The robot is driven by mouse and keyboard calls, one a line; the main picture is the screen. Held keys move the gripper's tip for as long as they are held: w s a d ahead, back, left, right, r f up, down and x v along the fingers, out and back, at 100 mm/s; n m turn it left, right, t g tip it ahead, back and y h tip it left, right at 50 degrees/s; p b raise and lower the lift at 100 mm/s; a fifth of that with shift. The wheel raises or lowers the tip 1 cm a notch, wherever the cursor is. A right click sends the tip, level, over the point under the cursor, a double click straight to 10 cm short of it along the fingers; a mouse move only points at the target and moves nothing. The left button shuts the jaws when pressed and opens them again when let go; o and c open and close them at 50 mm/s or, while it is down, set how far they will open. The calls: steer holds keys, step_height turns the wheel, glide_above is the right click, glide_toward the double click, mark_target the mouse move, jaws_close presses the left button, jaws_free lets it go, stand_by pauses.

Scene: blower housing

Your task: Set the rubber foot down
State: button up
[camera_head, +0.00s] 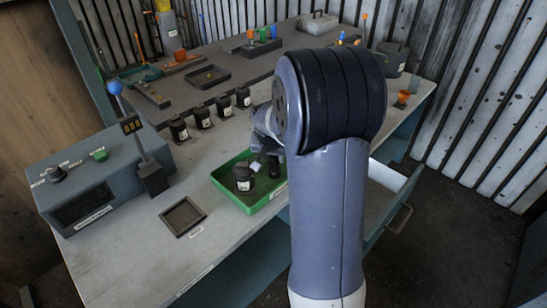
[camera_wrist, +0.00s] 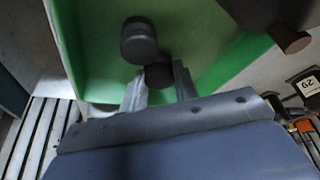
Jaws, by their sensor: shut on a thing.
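My gripper (camera_wrist: 160,88) is shut on the rubber foot (camera_wrist: 158,73), a small dark round piece between the two fingertips in the wrist view. In the head view my gripper is over the right part of the green tray (camera_head: 262,204), partly hidden behind my arm. The tray also fills much of the wrist view (camera_wrist: 95,60). I cannot tell whether the foot touches the tray floor. A black, labelled cylindrical part (camera_head: 243,179) stands in the tray, left of the gripper. A dark round piece (camera_wrist: 138,40) lies just beyond the held foot in the wrist view.
Several black labelled parts (camera_head: 201,117) stand in a row behind the tray. A square dark tray (camera_head: 183,216) lies to its left on the bench, near a grey control box (camera_head: 95,190) with a blue-topped post (camera_head: 130,125). An open drawer (camera_head: 395,190) is at right.

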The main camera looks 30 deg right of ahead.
steer(key=shift+f, duration=0.25)
steer(key=shift+f, duration=0.25)
steer(key=o, duration=0.9)
steer(key=shift+r, duration=0.1)
steer(key=shift+o, duration=0.2)
steer(key=shift+r, duration=0.4)
steer(key=v, duration=1.1)
steer(key=shift+s+a+r, duration=0.2)
steer(key=shift+s, duration=0.05)
